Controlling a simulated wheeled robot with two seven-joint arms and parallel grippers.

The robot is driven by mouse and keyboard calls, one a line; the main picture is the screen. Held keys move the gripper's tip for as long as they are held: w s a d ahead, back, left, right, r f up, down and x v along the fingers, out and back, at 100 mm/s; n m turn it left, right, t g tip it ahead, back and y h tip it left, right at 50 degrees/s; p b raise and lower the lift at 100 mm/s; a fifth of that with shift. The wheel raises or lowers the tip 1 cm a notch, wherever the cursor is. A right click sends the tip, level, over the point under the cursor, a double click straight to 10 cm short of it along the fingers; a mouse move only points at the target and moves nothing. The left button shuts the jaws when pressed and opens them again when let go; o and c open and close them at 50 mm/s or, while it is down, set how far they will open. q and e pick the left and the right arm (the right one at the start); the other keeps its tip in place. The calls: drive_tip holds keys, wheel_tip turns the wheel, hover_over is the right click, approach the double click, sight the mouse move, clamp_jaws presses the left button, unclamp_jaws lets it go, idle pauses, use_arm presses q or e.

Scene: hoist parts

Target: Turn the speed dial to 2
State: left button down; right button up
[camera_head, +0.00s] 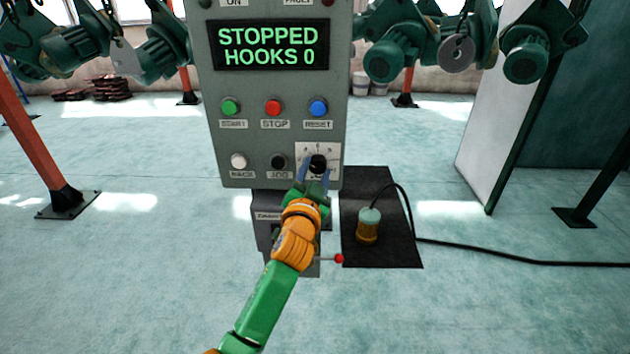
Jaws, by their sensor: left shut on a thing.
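The grey control panel (257,90) stands straight ahead, with a display (267,46) reading "STOPPED HOOKS 0". The black speed dial (318,165) sits on a white scale plate (329,150) at the panel's lower right. My left gripper (316,172) reaches up from below and is shut on the dial, its blue fingers at the knob's sides. The scale marks are too small to read, and the gripper hides the plate's lower part. I cannot tell which number the dial points to. My right gripper is not in view.
Near the dial are green (231,107), red STOP (273,107) and blue RESET (318,107) buttons, with a white button (238,161) and a black knob (279,162) below. A cabled pendant (368,227) stands on a black mat (405,253). Green hoists (395,45) hang behind.

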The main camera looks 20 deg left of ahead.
use_arm(q)
drive_tip(key=n+b, duration=0.2)
drive_tip(key=shift+n, duration=0.4)
drive_tip(key=shift+r+n+t+b, duration=0.15)
drive_tip(key=shift+n+t+b, duration=0.2)
drive_tip(key=shift+n, duration=0.15)
drive_tip(key=shift+r, duration=0.1)
drive_tip(key=c, duration=0.7)
unclamp_jaws()
drive_tip(key=o, duration=0.4)
drive_tip(key=shift+c, duration=0.2)
drive_tip(key=shift+f, duration=0.2)
